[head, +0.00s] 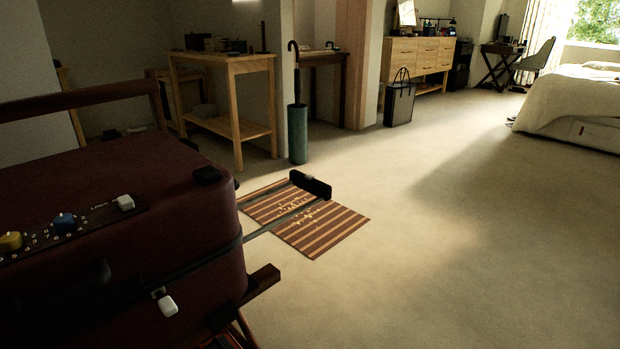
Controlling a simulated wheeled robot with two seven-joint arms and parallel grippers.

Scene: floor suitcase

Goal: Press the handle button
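A dark red suitcase (140,210) lies at the left on a wooden rack (262,281), cut off by the left edge of the view. A long grey bar (275,221) reaches out from its right side and ends in a black handle grip (311,185), which shows in front of a striped mat. I cannot make out a separate button on the grip. The suitcase top carries a yellow knob (11,241), a blue knob (64,221) and a white switch (125,203). A white tag-like piece (167,305) is on its front side. Neither of my grippers is in view.
The striped mat (325,231) lies on the carpet below the handle. Behind it are a green umbrella stand (298,135) and a wooden table (236,101). A dark bag (399,102) stands farther back. A bed (572,102) is far right. The carpet at right is clear.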

